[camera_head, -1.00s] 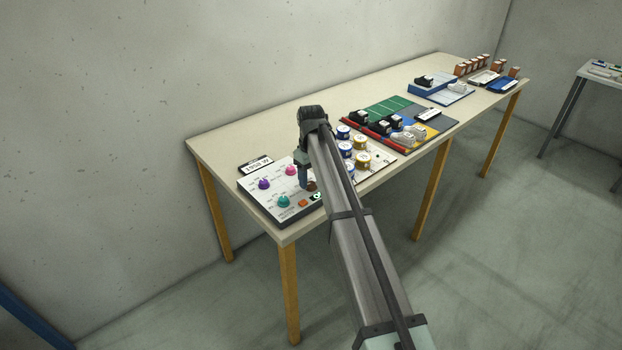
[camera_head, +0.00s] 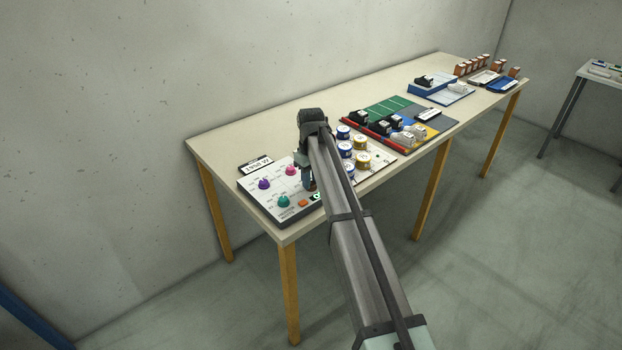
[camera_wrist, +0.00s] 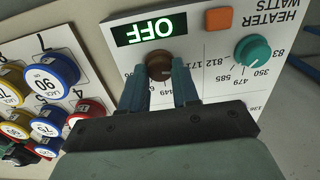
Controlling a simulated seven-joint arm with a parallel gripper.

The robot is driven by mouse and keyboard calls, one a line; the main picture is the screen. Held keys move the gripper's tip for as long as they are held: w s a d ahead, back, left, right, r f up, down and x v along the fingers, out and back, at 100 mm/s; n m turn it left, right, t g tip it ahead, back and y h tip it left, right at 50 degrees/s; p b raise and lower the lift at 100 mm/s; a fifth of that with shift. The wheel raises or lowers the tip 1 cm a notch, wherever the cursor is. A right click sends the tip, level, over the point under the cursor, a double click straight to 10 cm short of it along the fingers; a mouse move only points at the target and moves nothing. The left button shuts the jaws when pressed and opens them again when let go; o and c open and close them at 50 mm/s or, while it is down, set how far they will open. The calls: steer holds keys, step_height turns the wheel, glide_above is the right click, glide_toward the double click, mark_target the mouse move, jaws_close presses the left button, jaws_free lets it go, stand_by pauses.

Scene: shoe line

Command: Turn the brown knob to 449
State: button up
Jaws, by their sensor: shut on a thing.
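The brown knob (camera_wrist: 158,64) is on the white control panel (camera_wrist: 205,75), just below the lit green display (camera_wrist: 150,28), which reads OFF upside down in the wrist view. My gripper (camera_wrist: 158,84) has one blue-grey finger on each side of the knob and is shut on it. Numbers are printed around the knob, partly hidden by the fingers; the knob's pointer cannot be read clearly. In the head view my gripper (camera_head: 309,180) is over the panel's right part, and my arm hides much of that corner.
A teal knob (camera_wrist: 253,51) and an orange button (camera_wrist: 219,18) are close to the brown knob. Purple (camera_head: 264,184) and pink (camera_head: 291,170) knobs are on the same panel. Several round blue and yellow tins (camera_head: 361,160) stand just right of it. The table's back left is clear.

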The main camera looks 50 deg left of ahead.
jaws_close()
steer(key=m, duration=1.2)
steer(key=shift+m, duration=1.8)
steer(key=o, duration=1)
jaws_free()
